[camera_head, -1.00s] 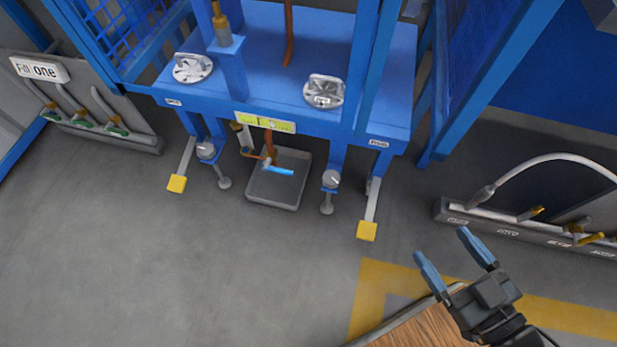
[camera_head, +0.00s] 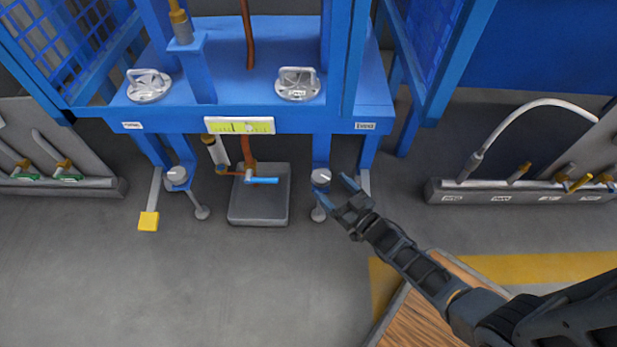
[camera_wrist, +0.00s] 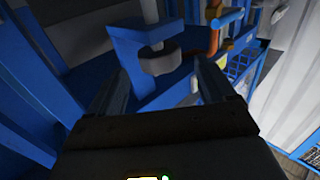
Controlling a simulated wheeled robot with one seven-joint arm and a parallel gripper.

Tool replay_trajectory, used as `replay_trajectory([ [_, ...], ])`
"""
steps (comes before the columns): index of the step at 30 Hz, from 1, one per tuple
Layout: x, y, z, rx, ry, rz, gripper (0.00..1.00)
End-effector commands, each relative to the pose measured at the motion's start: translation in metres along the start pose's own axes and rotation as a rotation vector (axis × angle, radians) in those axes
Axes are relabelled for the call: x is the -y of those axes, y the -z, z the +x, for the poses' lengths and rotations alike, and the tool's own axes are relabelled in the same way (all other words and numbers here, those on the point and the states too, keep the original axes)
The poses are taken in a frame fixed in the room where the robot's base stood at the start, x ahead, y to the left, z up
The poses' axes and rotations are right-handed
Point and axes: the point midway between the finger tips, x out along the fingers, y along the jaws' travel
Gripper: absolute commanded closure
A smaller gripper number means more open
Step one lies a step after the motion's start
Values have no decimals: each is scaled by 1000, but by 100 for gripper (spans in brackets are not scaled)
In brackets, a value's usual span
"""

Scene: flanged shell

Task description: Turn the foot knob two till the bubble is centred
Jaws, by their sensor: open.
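Two grey foot knobs sit under the blue bench, a left one (camera_head: 177,175) and a right one (camera_head: 320,177); I cannot read a number on either. My gripper (camera_head: 335,190) is open and empty, its blue fingertips close at the right knob's lower right. In the wrist view, a grey round knob (camera_wrist: 160,58) under a blue bracket lies ahead, between the lines of my open fingers (camera_wrist: 163,82). I see no contact with it. The yellow-green level vial (camera_head: 240,125) is on the bench's front edge; its bubble is too small to place surely.
A grey tray (camera_head: 258,215) stands between the feet, with a blue-handled valve (camera_head: 261,180) above it. A yellow pedal (camera_head: 148,220) juts out at the left. A hose rack (camera_head: 520,191) stands right.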

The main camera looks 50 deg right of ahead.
Motion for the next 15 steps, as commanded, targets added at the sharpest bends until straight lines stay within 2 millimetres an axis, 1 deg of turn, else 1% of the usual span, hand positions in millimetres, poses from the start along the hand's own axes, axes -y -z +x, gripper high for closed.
replay_trajectory([
  [9,0,-2,46,-1,-1,1,17],
  [12,0,-1,59,-1,0,0,17],
  [15,0,-1,68,1,-1,1,17],
])
